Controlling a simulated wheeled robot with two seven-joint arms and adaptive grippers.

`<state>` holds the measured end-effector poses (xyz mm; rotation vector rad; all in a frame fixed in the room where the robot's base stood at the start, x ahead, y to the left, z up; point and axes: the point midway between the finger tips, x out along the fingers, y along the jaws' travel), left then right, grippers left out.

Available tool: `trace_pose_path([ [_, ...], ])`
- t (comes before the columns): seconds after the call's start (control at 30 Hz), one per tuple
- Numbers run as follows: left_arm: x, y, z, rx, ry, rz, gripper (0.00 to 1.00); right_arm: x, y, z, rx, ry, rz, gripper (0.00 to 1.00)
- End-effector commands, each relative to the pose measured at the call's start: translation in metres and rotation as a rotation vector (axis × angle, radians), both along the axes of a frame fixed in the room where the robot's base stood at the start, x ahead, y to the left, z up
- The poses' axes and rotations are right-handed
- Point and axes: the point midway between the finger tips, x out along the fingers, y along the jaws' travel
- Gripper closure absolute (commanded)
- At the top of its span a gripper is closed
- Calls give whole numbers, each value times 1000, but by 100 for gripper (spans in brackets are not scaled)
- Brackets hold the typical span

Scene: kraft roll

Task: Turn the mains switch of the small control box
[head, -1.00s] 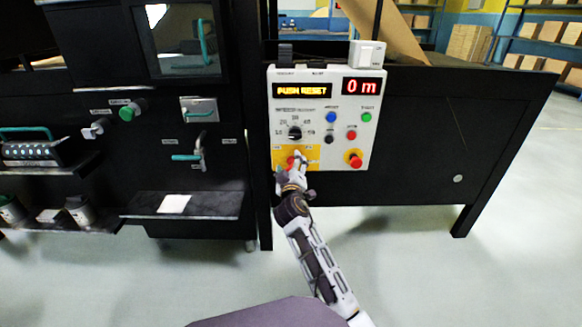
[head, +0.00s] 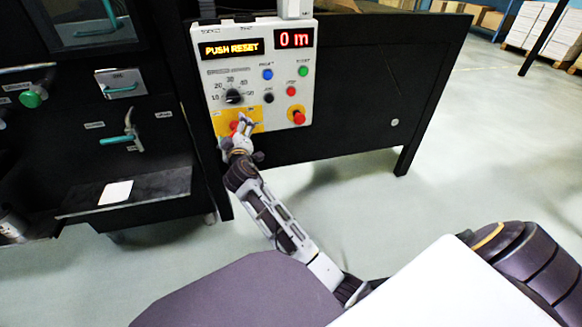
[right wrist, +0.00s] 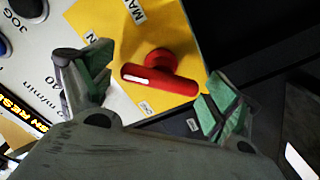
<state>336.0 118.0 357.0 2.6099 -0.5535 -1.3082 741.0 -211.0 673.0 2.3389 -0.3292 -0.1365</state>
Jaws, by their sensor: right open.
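The small control box (head: 262,75) has a light grey face with an amber display reading PUSH RESET and a red one reading 0 m. Its mains switch (head: 234,126) is a red handle on a yellow plate at the lower left, partly hidden by my right gripper (head: 239,131) in the head view. In the right wrist view the red switch handle (right wrist: 160,78) lies roughly crosswise between the two green-padded fingers of my right gripper (right wrist: 158,88). The fingers are apart, one on either side, and I see no clear contact. My left gripper is out of view.
A red emergency knob (head: 298,116) and several small buttons sit right of the switch. A dark machine with a shelf (head: 150,190) stands left of the box. The dark panel (head: 370,85) extends right; open floor (head: 470,150) lies beyond it.

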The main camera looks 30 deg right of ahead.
Motion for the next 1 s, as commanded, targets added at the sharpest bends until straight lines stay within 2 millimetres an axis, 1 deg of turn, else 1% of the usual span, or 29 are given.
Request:
trace_pose_path([
  [0.27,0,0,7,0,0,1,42,0,0,1,-102,29,-1,11],
  [1.0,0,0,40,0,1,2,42,1,1,0,-585,167,-1,11],
])
